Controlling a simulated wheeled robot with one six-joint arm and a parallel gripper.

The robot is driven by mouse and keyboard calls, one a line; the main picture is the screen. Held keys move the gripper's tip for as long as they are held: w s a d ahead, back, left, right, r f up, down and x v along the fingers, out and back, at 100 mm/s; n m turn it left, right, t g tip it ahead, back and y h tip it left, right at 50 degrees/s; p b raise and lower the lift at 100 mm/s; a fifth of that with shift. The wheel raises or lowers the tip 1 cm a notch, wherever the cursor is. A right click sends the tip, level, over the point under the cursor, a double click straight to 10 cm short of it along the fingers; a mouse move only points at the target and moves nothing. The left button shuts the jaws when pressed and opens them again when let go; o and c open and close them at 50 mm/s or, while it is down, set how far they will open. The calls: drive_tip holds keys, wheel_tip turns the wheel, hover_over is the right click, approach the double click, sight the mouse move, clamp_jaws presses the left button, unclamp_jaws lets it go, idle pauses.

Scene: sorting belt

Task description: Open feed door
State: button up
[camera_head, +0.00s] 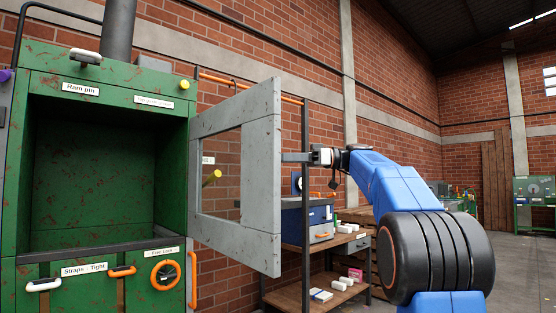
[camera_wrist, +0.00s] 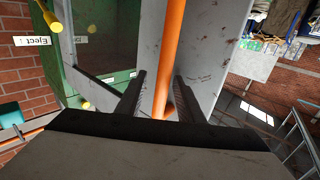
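The feed door (camera_head: 262,185), a grey scuffed frame with a window opening, stands swung wide open from the right side of the green machine (camera_head: 22,150). Its dark green chamber (camera_head: 95,165) is exposed and looks empty. My gripper (camera_head: 290,157) is at the door's outer edge, on the far face. In the wrist view, an orange bar handle (camera_wrist: 172,45) on the door (camera_wrist: 205,40) runs between the two dark fingers of my gripper (camera_wrist: 160,90). The fingers stand apart with gaps visible beside the bar. The handle is hidden in the head view.
A wooden shelf unit (camera_head: 305,248) with a blue box (camera_head: 305,222) and small items stands behind the door. An orange wheel (camera_head: 165,275) and latch handles (camera_head: 43,285) sit below the chamber. A yellow knob (camera_head: 212,177) shows through the door window. Floor at right is clear.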

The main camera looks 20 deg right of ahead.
drive_tip(key=v, duration=1.7)
drive_tip(key=shift+d, duration=0.1)
